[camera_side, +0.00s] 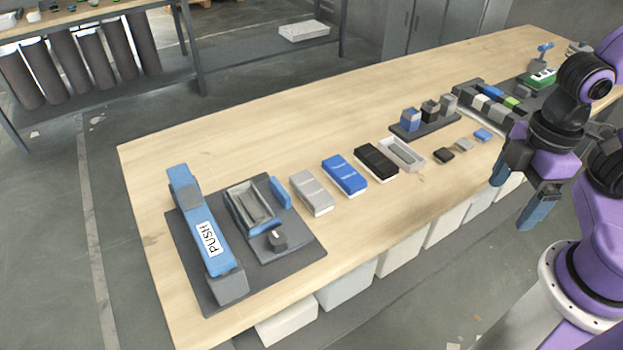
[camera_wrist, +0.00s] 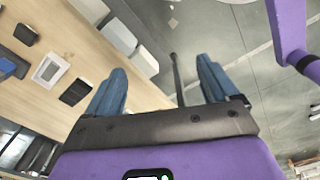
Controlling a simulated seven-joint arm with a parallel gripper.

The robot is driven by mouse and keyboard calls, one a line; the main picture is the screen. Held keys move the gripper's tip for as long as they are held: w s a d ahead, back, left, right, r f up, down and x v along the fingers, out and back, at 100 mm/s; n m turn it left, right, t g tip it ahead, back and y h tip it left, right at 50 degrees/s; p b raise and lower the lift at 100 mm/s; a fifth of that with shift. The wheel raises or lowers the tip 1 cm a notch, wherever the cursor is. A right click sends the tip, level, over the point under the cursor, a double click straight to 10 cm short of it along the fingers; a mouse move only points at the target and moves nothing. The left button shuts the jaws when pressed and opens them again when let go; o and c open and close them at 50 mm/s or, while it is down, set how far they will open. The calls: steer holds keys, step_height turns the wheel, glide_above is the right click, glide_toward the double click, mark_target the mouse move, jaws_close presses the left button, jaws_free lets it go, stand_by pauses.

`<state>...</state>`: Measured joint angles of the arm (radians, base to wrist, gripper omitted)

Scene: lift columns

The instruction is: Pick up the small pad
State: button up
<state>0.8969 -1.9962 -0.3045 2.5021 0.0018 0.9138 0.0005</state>
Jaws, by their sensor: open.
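Three small flat pieces lie in a slanting row on the bench in the side view: a dark one (camera_side: 443,155), a grey one (camera_side: 464,145) and a blue one (camera_side: 482,134). They look like small pads; I cannot tell which one is meant. My gripper (camera_side: 511,204) hangs to the right of them, past the bench's front edge, with its blue fingers pointing down. In the wrist view the fingers (camera_wrist: 160,66) are spread apart with nothing between them. A dark piece (camera_wrist: 26,34) at the upper left there may be the dark pad.
A grey case (camera_side: 311,193), a blue case (camera_side: 344,176), a black case (camera_side: 376,163) and a pale tray (camera_side: 402,154) line the bench. A dark board with blocks (camera_side: 424,131) stands behind the pads. A PUSH lever fixture (camera_side: 208,235) is at left. White bins (camera_side: 403,255) sit below the edge.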

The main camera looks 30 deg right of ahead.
steer(key=shift+w, duration=0.1)
steer(key=m, duration=1.3)
glide_above(376, 158)
step_height(376, 158, down, 18)
steer(key=shift+d+r, duration=0.1)
steer(key=shift+r, duration=0.1)
steer(key=shift+c, duration=0.3)
steer(key=c, duration=1)
